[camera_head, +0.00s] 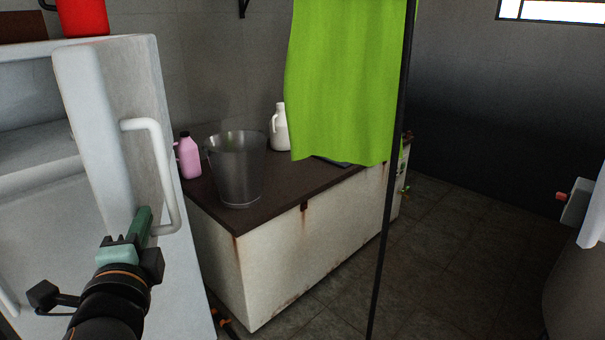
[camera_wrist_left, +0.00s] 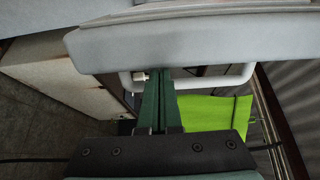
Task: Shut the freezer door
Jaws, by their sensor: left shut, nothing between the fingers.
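The freezer door (camera_head: 100,130) is a thick pale panel at the left of the head view, standing open with the pale interior showing to its left. Its white bar handle (camera_head: 160,170) is on the right-hand face. My left gripper (camera_head: 144,218) is shut and empty, its green fingers by the lower end of the door and handle. In the left wrist view the shut fingers (camera_wrist_left: 157,85) reach the edge of the door (camera_wrist_left: 190,40), with the handle (camera_wrist_left: 215,82) behind them. I cannot tell whether they touch. My right gripper is not in view.
A rusty white counter (camera_head: 290,240) with a dark top stands right of the door, holding a metal bucket (camera_head: 237,170), a pink jug (camera_head: 188,158) and a white jug (camera_head: 280,128). A green curtain (camera_head: 345,80) hangs by a dark pole (camera_head: 390,200). A red container (camera_head: 82,17) sits above the door.

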